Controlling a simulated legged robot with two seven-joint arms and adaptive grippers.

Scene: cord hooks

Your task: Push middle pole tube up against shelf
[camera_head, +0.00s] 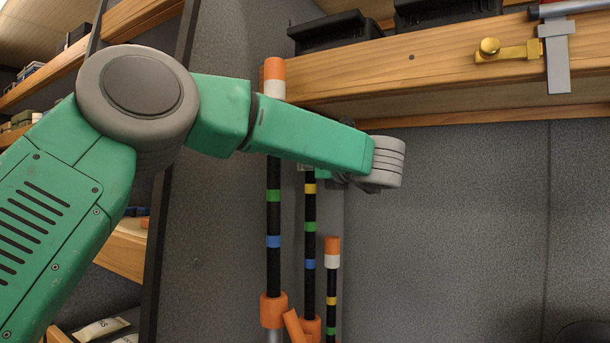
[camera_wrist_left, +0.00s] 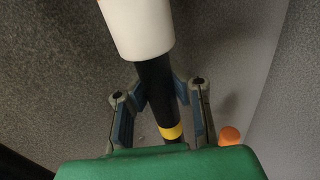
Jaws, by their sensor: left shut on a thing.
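The middle pole tube (camera_head: 310,215) is black with yellow, green and blue bands and stands upright below the wooden shelf (camera_head: 440,62). Its upper end is hidden behind my left arm in the head view. In the left wrist view its white section (camera_wrist_left: 138,25) is above the fingers, and the black shaft with a yellow band (camera_wrist_left: 171,132) passes between them. My left gripper (camera_wrist_left: 158,92) is shut on the black shaft just below the white section. In the head view the gripper is mostly hidden behind my wrist. My right gripper is not in view.
A taller pole (camera_head: 273,215) with an orange and white top stands to the left, its top beside the shelf's end. A shorter pole (camera_head: 332,270) stands to the right. A brass and grey clamp (camera_head: 555,55) is on the shelf front. The wall at right is clear.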

